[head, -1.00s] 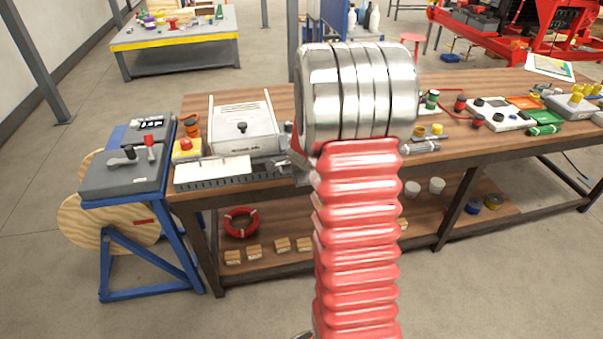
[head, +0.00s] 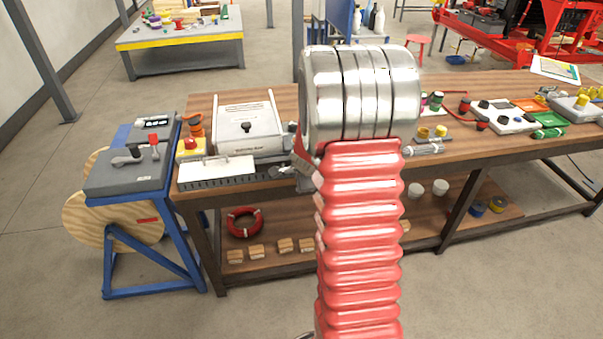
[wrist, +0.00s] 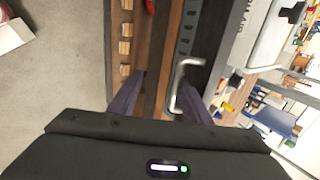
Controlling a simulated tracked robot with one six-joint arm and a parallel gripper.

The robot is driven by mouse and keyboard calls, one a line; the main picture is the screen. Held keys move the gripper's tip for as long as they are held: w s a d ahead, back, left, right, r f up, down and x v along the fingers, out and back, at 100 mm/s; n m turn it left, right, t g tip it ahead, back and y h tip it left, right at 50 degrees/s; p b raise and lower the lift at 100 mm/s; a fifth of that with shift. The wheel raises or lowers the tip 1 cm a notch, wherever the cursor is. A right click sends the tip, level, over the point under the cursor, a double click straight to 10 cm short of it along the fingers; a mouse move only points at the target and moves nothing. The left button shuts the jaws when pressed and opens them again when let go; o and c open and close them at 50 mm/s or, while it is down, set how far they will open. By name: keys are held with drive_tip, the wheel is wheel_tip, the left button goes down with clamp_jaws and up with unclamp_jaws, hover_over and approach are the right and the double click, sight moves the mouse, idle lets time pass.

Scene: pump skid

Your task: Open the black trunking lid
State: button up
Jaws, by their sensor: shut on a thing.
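The trunking (head: 215,183) is a dark slotted strip along the bench's front edge in the head view. Its slotted side also shows in the wrist view (wrist: 186,32). The black lid (wrist: 202,72) is a dark flat surface beside the slots, with a bent silver handle (wrist: 176,88) on it. My gripper (wrist: 163,78) is at this handle, with its dark fingers on either side, and is shut on it. The exact contact is hard to see. In the head view my red arm and silver wrist hide the trunking's right part and most of the gripper.
A white plate (head: 217,169) lies over the trunking's left part. A grey-white box (head: 247,127) stands behind it, with a yellow-and-red button box (head: 190,147) to its left. Wooden blocks (head: 257,251) and a red ring (head: 244,222) sit on the lower shelf.

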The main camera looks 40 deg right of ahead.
drive_tip(key=v, duration=1.3)
drive_tip(key=shift+s+r, duration=0.2)
drive_tip(key=shift+a, duration=0.15)
idle(0.5)
drive_tip(key=s+a+f+n+g+y, duration=0.1)
drive_tip(key=s+a+n+g+y, duration=0.1)
drive_tip(key=s+a+n, duration=0.6)
drive_tip(key=s+a+r+n, duration=0.3)
drive_tip(key=a+n, duration=0.2)
drive_tip(key=a, duration=0.2)
drive_tip(key=s+a+r+n+t, duration=0.1)
drive_tip(key=s+a+r+n, duration=0.2)
drive_tip(key=a+r+n, duration=0.1)
drive_tip(key=s+a+r+n+y, duration=0.1)
drive_tip(key=s+a+r+n, duration=0.2)
drive_tip(key=a+n, duration=0.3)
drive_tip(key=a, duration=0.3)
drive_tip(key=shift+s+a+r+n, duration=0.2)
drive_tip(key=shift+a+r+n, duration=0.1)
drive_tip(key=shift+a+r, duration=0.05)
